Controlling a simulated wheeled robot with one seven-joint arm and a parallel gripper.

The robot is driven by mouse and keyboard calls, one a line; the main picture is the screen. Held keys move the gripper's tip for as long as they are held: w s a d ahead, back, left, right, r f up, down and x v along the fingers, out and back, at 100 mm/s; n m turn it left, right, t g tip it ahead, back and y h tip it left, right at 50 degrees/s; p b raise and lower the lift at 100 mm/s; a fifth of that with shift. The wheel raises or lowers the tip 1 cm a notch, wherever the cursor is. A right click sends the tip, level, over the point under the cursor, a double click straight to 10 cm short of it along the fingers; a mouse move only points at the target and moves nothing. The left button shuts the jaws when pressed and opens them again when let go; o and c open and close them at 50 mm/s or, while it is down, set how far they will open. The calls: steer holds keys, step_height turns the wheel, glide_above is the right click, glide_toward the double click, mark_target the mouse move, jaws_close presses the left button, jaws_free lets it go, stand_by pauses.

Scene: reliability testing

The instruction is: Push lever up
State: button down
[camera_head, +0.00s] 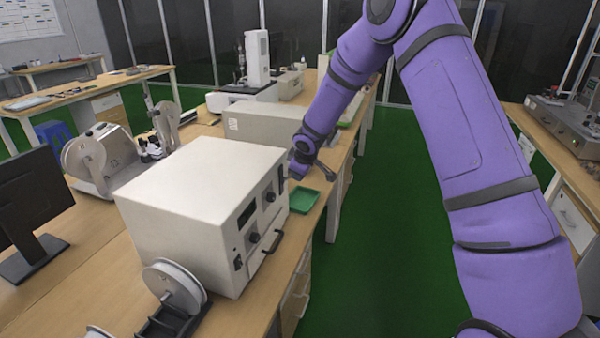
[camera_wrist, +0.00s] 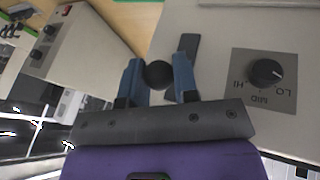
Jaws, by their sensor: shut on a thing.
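A white box-shaped instrument (camera_head: 200,210) stands on the bench, its control panel facing right. In the wrist view, the lever's round black knob (camera_wrist: 158,74) sits between the two blue fingers of my gripper (camera_wrist: 158,64), with a dark slot plate (camera_wrist: 189,46) behind it. My gripper is shut on the lever. In the head view my gripper (camera_head: 289,168) is at the panel's upper far end, and my wrist partly hides the contact. The lever's exact height in its slot is hard to tell.
A dial (camera_wrist: 265,73) marked HI, MID and LO is beside the lever. A green tray (camera_head: 302,199) lies on the bench near the panel. A handle (camera_head: 273,241) sticks out low on the panel. A reel (camera_head: 174,287) stands in front. The green aisle is clear.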

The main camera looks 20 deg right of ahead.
steer(key=c, duration=0.9)
jaws_free()
steer(key=shift+w, duration=0.1)
steer(key=v, duration=1.1)
